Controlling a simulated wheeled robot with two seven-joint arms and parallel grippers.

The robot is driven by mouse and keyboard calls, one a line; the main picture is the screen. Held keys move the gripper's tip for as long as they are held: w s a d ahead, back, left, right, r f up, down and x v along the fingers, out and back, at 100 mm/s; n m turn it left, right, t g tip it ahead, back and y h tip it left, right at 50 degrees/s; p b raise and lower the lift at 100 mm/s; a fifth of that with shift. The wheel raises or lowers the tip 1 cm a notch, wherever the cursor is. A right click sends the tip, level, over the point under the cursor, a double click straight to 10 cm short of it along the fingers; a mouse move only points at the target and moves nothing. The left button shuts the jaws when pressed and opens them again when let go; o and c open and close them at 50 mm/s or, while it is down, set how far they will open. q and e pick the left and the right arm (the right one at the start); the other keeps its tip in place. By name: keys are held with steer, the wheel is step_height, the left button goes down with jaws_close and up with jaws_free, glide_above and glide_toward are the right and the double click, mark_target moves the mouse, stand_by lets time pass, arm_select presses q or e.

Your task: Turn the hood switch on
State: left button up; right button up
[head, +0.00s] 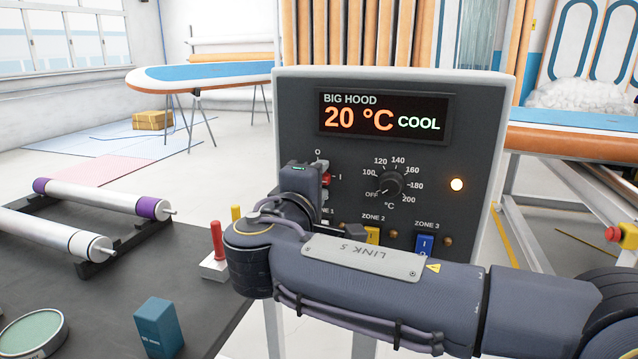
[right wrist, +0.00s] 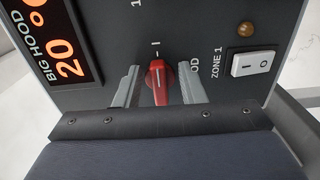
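The control box (head: 297,110) labelled BIG HOOD stands ahead in the head view. Its display (head: 385,115) reads 20 °C COOL. The red hood switch (right wrist: 158,82) is a rotary knob on the panel. In the right wrist view its long side and white line run toward the I mark. In the head view the switch (head: 328,179) is partly covered by my right gripper (head: 324,181). That gripper is open, with a finger on either side of the knob and gaps visible in the right wrist view (right wrist: 158,88). The O mark shows above the switch. My left gripper is not in view.
The white zone 1 rocker (right wrist: 254,63) is near the right finger. Yellow zone 2 (head: 372,235) and blue zone 3 (head: 424,243) switches sit lower. A dark table (head: 100,300) with rollers lies left.

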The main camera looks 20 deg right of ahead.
steer(key=v, duration=0.7)
steer(key=shift+s+a, duration=0.25)
steer(key=shift+s, duration=0.1)
